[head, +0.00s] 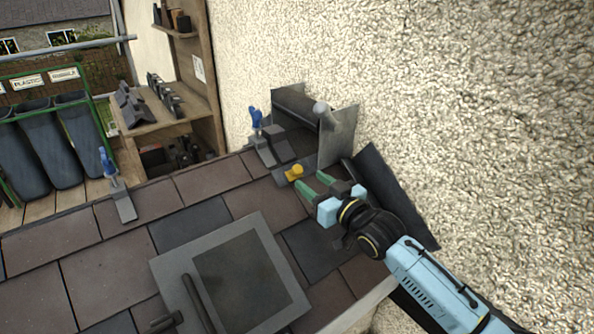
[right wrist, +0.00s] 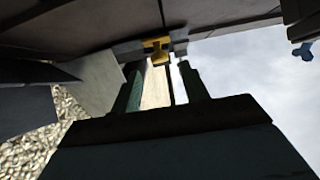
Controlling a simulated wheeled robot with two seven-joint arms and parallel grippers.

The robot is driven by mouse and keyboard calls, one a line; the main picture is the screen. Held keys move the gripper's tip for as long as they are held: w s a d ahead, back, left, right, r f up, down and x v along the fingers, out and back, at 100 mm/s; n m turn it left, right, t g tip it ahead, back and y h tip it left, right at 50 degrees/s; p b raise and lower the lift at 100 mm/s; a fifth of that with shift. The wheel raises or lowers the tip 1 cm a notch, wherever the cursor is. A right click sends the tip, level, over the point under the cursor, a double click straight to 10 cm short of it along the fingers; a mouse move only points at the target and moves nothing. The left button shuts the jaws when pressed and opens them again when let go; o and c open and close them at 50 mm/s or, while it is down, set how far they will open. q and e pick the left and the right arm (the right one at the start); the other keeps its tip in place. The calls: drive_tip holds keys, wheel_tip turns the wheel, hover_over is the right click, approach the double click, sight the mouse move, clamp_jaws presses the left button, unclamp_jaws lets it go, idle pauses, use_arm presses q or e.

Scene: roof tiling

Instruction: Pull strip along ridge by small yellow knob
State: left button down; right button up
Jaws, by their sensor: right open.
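The small yellow knob (head: 293,172) sits on a grey strip (head: 279,179) near the ridge, close to the wall. The knob also shows in the right wrist view (right wrist: 156,46), just beyond the fingertips and roughly between them. My right gripper (head: 314,184) comes in from the lower right, its green fingertips apart and pointing at the knob. It is open, with nothing between the fingers, and a small gap appears to separate it from the knob. Much of the strip's length is hidden or hard to tell from the dark pieces around it. My left gripper is not in view.
Upright dark metal plates (head: 338,135) stand behind the knob against the rough wall (head: 450,90). A grey-framed roof window (head: 164,277) lies in the tiles. A dark sheet (head: 385,185) leans beside my right gripper.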

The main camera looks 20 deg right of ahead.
sight(300, 172)
drive_tip(key=x, duration=0.5)
drive_tip(key=shift+w+a+b, duration=0.1)
drive_tip(key=shift+w+b, duration=0.2)
drive_tip(key=shift+w, duration=0.05)
drive_tip(key=shift+w+a, duration=0.15)
drive_tip(key=shift+w, duration=0.35)
drive_tip(key=shift+c, duration=0.4)
clamp_jaws()
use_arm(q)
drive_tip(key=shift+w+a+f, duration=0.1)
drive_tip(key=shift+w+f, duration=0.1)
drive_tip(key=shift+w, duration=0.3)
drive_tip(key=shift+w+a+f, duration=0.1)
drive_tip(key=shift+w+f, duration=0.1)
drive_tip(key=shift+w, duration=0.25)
